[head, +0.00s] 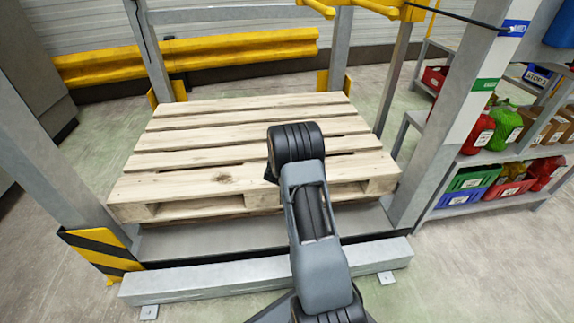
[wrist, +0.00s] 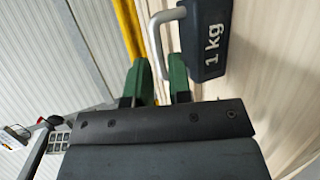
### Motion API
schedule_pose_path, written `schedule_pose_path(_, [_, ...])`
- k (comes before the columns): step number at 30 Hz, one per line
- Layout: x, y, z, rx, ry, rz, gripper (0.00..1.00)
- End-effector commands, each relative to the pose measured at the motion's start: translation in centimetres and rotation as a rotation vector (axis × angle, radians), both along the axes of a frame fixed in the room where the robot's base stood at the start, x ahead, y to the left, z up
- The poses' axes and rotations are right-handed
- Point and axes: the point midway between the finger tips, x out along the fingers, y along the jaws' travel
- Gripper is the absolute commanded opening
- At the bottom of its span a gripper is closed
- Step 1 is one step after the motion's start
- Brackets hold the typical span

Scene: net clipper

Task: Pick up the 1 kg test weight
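The 1 kg test weight (wrist: 212,40) is a dark block with white "1 kg" lettering and a light grey loop handle (wrist: 156,38). It shows at the top of the wrist view, with its handle toward the left. My gripper (wrist: 159,78) has two green fingers, apart from each other with a narrow gap. The near end of the handle bar lines up with this gap, and the right finger overlaps the space beside the block. I see no clear grip on the handle. In the head view my arm hides the weight and the fingers.
A wooden pallet (head: 222,180) lies in a grey metal frame with a post (head: 455,125) at right. A yellow guard rail (head: 190,58) runs behind. Shelves with coloured bins (head: 468,181) stand at right. Much of the pallet's top is clear.

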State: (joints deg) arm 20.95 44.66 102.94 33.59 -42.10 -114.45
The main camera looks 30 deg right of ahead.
Motion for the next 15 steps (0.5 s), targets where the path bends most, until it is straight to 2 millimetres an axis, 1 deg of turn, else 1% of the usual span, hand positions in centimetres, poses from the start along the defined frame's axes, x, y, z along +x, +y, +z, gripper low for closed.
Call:
schedule_pose_path(1, [0.3, -0.3, -0.3, 0.000, -0.001, -0.001, 0.19])
schedule_pose_path(5, [0.7, -0.7, -0.4, 0.001, -0.001, 0.000, 0.19])
schedule_pose_path(8, [1.2, -1.1, -0.8, 0.000, -0.001, 0.000, 0.19])
schedule_pose_path(12, [2.6, -2.4, -1.6, 0.000, -0.002, -0.001, 0.19])
schedule_pose_path(15, [3.5, -3.1, -1.8, 0.000, -0.001, 0.000, 0.19])
